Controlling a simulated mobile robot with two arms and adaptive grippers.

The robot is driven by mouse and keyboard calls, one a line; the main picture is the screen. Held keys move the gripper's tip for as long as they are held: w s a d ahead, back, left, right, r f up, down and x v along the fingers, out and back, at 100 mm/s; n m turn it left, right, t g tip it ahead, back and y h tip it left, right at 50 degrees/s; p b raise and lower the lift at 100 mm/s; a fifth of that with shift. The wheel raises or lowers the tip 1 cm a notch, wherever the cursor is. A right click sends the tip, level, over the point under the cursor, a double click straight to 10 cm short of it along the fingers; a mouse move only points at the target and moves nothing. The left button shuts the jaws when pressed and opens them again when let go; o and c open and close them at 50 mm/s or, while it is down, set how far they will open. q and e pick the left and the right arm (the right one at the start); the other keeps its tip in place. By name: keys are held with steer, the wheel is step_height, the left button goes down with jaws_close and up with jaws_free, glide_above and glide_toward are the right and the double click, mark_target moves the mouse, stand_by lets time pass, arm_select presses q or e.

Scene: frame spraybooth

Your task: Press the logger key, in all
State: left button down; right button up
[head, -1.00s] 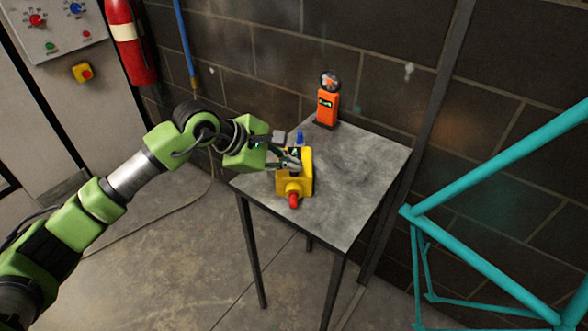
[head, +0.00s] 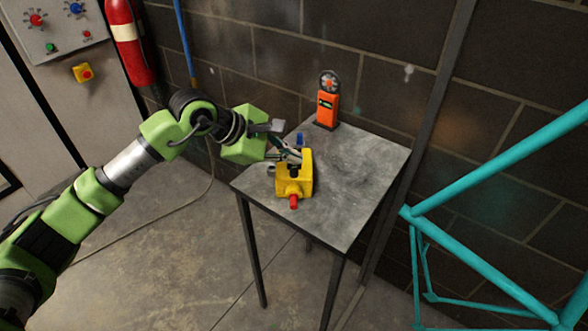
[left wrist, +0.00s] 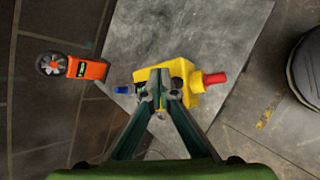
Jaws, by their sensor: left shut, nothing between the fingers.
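A yellow block-shaped device (head: 295,182) with a red knob (head: 294,202) stands on the grey table; a blue piece (head: 300,138) shows at its far side. I cannot tell which part is the logger key. In the left wrist view the yellow device (left wrist: 180,70), red knob (left wrist: 215,79) and blue piece (left wrist: 121,89) lie around my fingertips. My left gripper (head: 297,157) is shut and empty, its tips at the device's far upper side; in the left wrist view the tips (left wrist: 158,88) cover part of it. Whether they touch is unclear. My right gripper is not in view.
An orange handheld meter with a fan head (head: 327,103) stands at the table's back corner. The grey tabletop (head: 355,175) is clear on the right. A teal tube frame (head: 480,255) stands right of the table. A dark block wall is behind.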

mark_target(292, 173)
arm_select(q)
steer(key=shift+r+p, duration=0.55)
steer(key=shift+r, duration=1.45)
